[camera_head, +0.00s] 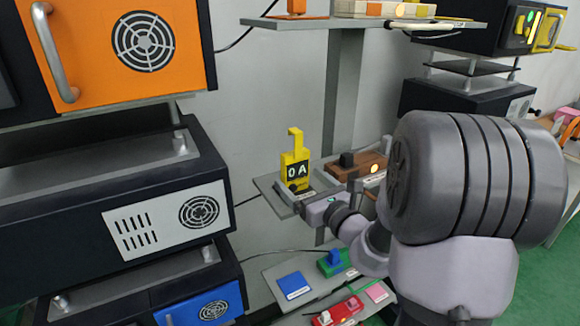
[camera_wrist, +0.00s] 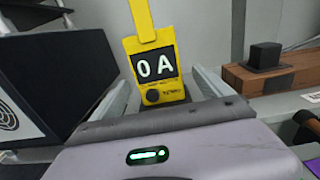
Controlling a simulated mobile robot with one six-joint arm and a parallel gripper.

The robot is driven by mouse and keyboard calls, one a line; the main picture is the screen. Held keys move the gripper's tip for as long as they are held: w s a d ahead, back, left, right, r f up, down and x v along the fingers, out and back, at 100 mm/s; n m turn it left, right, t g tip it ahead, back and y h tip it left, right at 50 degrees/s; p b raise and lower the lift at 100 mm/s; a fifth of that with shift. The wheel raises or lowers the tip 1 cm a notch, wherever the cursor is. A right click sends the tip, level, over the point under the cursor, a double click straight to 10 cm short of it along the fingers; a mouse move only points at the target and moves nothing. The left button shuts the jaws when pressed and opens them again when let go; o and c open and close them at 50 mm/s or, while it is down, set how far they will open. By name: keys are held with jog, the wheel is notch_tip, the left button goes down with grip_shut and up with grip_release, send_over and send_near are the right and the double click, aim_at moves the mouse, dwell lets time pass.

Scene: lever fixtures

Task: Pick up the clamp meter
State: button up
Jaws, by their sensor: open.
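The clamp meter (camera_head: 294,168) is yellow with a black display reading "0 A" and a hook-shaped jaw on top. It stands upright on a grey shelf (camera_head: 267,186) in the head view. In the wrist view the clamp meter (camera_wrist: 157,68) is straight ahead, its jaw cut off by the top edge. My gripper (camera_wrist: 165,84) is open, with one grey finger on each side of the meter's lower body. I cannot tell whether either finger touches it. In the head view my gripper (camera_head: 303,197) is low in front of the meter, partly hidden by my arm.
A brown block with a black knob (camera_head: 355,164) sits just right of the meter. Dark equipment boxes (camera_head: 110,200) stand close on the left. An upper shelf (camera_head: 360,23) is above.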

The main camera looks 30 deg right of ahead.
aim_at(298, 178)
jog(key=w, duration=0.4)
jog(key=shift+w+a+f, duration=0.15)
jog(key=shift+a, duration=0.1)
jog(key=c, duration=1.7)
jog(key=shift+r, duration=0.2)
